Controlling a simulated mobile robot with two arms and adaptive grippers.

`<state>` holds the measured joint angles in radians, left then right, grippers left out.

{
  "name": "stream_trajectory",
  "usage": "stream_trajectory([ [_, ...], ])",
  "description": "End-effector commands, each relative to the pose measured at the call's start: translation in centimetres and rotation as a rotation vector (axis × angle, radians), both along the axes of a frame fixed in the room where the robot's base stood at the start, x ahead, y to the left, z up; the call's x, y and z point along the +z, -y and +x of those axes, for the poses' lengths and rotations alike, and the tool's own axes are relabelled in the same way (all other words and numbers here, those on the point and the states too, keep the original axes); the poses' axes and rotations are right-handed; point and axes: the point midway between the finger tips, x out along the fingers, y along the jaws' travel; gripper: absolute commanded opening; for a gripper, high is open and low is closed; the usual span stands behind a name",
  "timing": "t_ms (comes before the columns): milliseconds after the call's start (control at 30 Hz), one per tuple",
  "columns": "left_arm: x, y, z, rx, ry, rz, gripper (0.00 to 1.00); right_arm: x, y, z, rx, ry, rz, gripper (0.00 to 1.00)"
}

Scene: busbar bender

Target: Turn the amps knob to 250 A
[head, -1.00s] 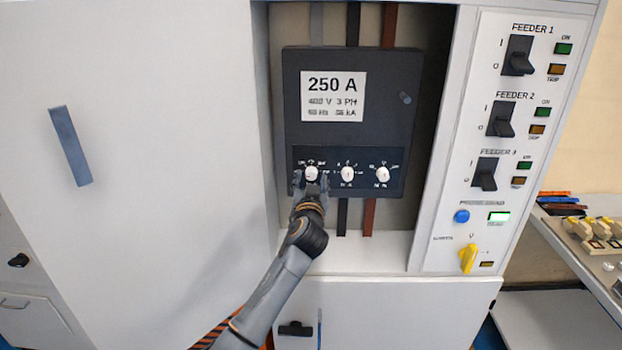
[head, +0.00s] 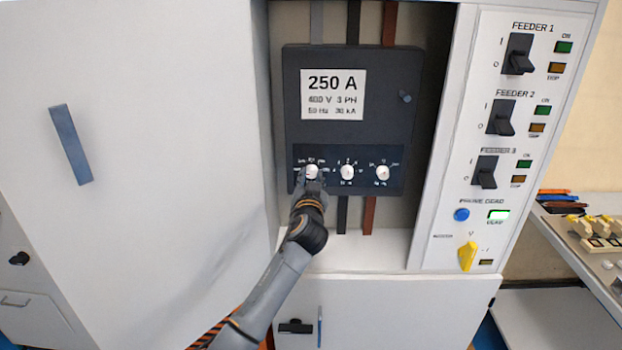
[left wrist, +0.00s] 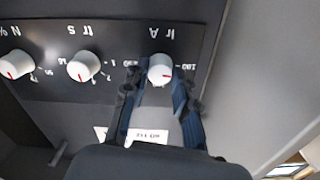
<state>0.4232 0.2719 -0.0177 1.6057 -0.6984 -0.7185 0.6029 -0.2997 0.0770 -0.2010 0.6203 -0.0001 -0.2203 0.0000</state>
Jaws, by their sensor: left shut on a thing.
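The amps knob (head: 312,171) is the leftmost of three white knobs on the dark breaker (head: 349,115), under its 250 A label (head: 333,95). The small scale numbers are hard to read. My left gripper (head: 311,180) is at the amps knob. In the left wrist view my left gripper (left wrist: 157,85) is shut on it, one finger on each side. The fingers hide part of the scale. My right gripper is not in view.
The middle knob (head: 347,172) and right knob (head: 383,173) are close beside. A panel of feeder switches (head: 503,118) and a yellow handle (head: 467,256) stand to the right. A large white cabinet door (head: 150,130) fills the left. Bare shelf (head: 370,252) lies below the breaker.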

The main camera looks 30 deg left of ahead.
Motion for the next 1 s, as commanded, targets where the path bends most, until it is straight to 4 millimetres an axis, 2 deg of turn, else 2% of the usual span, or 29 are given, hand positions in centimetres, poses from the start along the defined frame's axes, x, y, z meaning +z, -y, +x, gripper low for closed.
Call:
stream_trajectory([
  [267,0.2,0.0,0.0,-0.001,-0.094,0.155,0.0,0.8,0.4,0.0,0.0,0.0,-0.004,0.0],
  [1000,0.2,0.0,0.0,-0.001,-0.463,0.752,0.0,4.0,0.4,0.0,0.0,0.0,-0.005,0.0],
])
